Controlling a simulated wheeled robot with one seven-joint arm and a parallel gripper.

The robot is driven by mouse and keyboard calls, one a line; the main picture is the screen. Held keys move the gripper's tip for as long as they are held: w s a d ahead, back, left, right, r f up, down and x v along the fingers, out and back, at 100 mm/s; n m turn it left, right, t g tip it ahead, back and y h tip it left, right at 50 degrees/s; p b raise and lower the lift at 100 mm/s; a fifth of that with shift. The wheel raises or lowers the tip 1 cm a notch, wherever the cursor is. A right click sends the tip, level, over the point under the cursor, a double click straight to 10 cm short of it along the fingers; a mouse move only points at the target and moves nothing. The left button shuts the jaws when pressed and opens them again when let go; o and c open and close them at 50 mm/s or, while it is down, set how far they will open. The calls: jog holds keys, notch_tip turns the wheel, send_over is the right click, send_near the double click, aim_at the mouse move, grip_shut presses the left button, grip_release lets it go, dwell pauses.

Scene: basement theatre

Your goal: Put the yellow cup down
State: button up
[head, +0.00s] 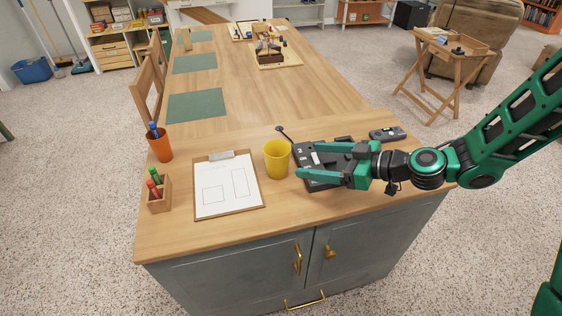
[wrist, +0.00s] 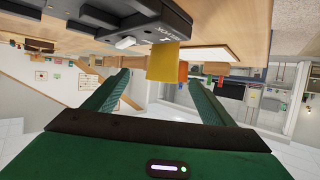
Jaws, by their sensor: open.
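The yellow cup (head: 277,159) stands upright on the wooden counter, just right of a clipboard. My gripper (head: 300,160) is open and lies to the right of the cup, with its green fingers pointing left toward it. In the head view the fingertips are close to the cup's right side; I cannot tell whether they touch it. In the wrist view the cup (wrist: 164,62) appears beyond the fingers, around the gap between their tips, and the picture is upside down. Nothing shows held between the fingers.
The clipboard (head: 228,187) lies left of the cup. An orange pen cup (head: 159,145) and a wooden marker box (head: 159,194) stand at the left edge. A dark device (head: 318,180) lies under my gripper, and a remote-like item (head: 387,134) behind it. The counter's front strip is clear.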

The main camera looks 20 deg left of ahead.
aim_at(290, 154)
jog(key=shift+w+a+r+y, duration=0.15)
jog(key=shift+a+y, duration=0.15)
jog(key=shift+a, duration=0.5)
jog(key=x, duration=0.4)
jog(key=shift+a, duration=0.3)
jog(key=shift+x, duration=2.9)
jog(key=c, duration=1.2)
